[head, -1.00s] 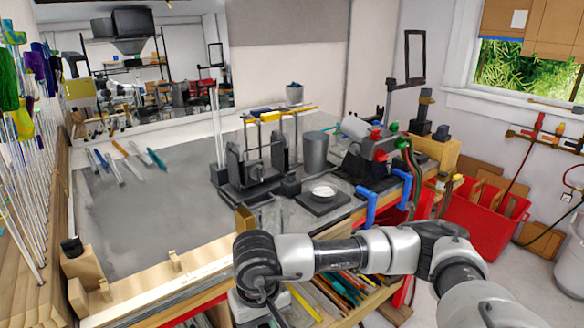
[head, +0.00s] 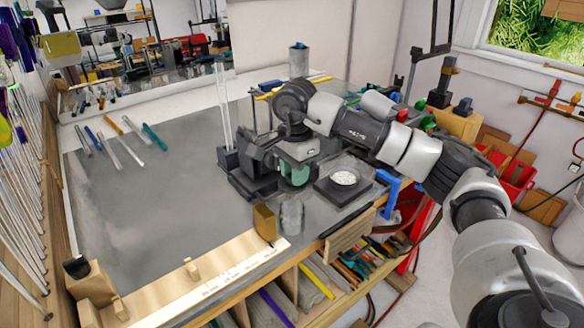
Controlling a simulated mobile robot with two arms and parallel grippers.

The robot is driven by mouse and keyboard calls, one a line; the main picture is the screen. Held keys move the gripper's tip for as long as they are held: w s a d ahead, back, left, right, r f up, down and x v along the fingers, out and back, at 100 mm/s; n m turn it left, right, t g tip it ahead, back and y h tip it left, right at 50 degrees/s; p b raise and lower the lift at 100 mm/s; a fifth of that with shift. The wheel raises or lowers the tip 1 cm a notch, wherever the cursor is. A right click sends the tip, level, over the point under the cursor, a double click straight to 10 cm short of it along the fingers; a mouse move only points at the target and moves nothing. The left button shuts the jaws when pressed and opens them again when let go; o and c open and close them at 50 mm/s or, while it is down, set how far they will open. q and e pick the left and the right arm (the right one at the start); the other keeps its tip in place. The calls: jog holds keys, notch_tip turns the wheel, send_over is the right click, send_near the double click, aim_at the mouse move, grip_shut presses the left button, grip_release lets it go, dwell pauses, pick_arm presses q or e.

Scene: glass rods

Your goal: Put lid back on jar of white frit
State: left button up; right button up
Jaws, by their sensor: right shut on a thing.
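A shallow round of white material (head: 345,178), seemingly the white frit, sits on a dark square base (head: 333,192) at the bench's right side. Faint clear glass shows around it. A clear glass vessel (head: 292,217) stands near the bench's front edge. My right gripper (head: 296,170) points down over the bench, left of the white material and behind the clear vessel. It is shut on a teal-green piece (head: 294,176), mostly hidden by the gripper; I cannot tell whether this is the lid. My left gripper is out of view.
A dark stand (head: 250,172) is close left of my right gripper. Several glass rods and coloured pens (head: 122,148) lie at the back left. A small tan block (head: 264,222) stands by the front edge. The grey bench (head: 150,215) is clear at left centre.

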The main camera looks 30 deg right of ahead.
jog(key=shift+s+f+b, duration=0.1)
jog(key=shift+f+b, duration=0.35)
jog(key=shift+f, duration=0.35)
jog(key=shift+f+b, duration=1.35)
jog(key=shift+f, duration=0.75)
jog(key=shift+a, duration=0.1)
jog(key=shift+f+b, duration=0.1)
jog(key=shift+b, duration=0.3)
jog(key=o, duration=1.5)
jog(key=shift+c, duration=0.2)
